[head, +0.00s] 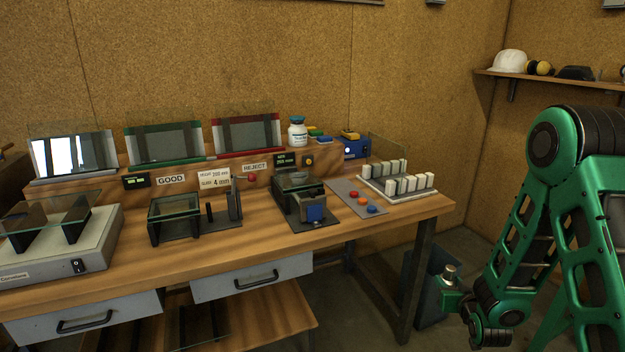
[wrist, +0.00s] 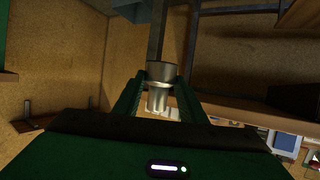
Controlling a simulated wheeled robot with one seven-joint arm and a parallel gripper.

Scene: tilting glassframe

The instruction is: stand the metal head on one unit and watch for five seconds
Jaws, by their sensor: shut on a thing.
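The metal head (wrist: 160,88), a silvery stepped cylinder, sits between the two green fingers of my gripper (wrist: 158,105) in the wrist view. In the head view the metal head (head: 450,271) pokes up from my gripper (head: 452,292), which is shut on it, off the bench's right end and in front of it. On the bench stand a glass-topped black frame (head: 174,212) and a dark device with a blue block (head: 313,210). Three glass panels stand in racks behind, the middle one (head: 165,143) on a green base. I cannot tell which thing is the unit.
The wooden bench (head: 265,240) has signs reading GOOD (head: 171,180) and REJECT (head: 255,167). A scale-like box with glass (head: 60,250) stands left.

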